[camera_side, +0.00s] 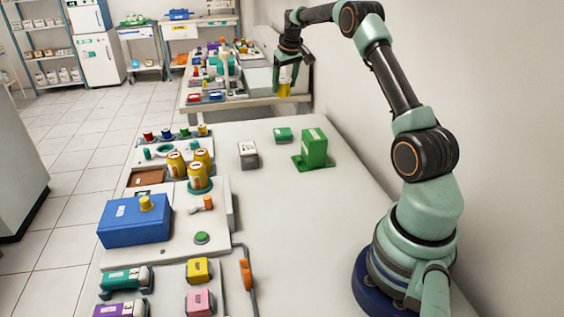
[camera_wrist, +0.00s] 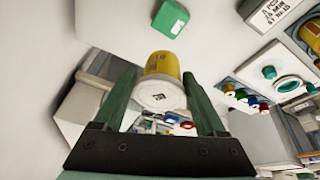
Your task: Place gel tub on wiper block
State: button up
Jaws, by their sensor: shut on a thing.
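My gripper (camera_side: 286,82) is shut on a yellow tub with a white end, which I take as the gel tub (camera_side: 284,89). It holds the tub in the air beyond the far end of the near table. In the wrist view the gel tub (camera_wrist: 162,75) sits between the green fingers, its white end toward the camera. A small grey block with a white labelled top (camera_side: 248,154) and a larger green block on a green base (camera_side: 314,148) stand on the table. I cannot tell for certain which is the wiper block.
On the left, a white panel carries several yellow tubs (camera_side: 199,177) and a blue box (camera_side: 134,221). A cluttered bench (camera_side: 262,101) stands behind. The white table (camera_side: 300,220) is clear in front.

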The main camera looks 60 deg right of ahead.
notch_tip(320, 180, down, 13)
jog(key=shift+f, duration=0.1)
dwell(0.4)
jog(key=o, duration=1.5)
jog(key=shift+f, duration=0.1)
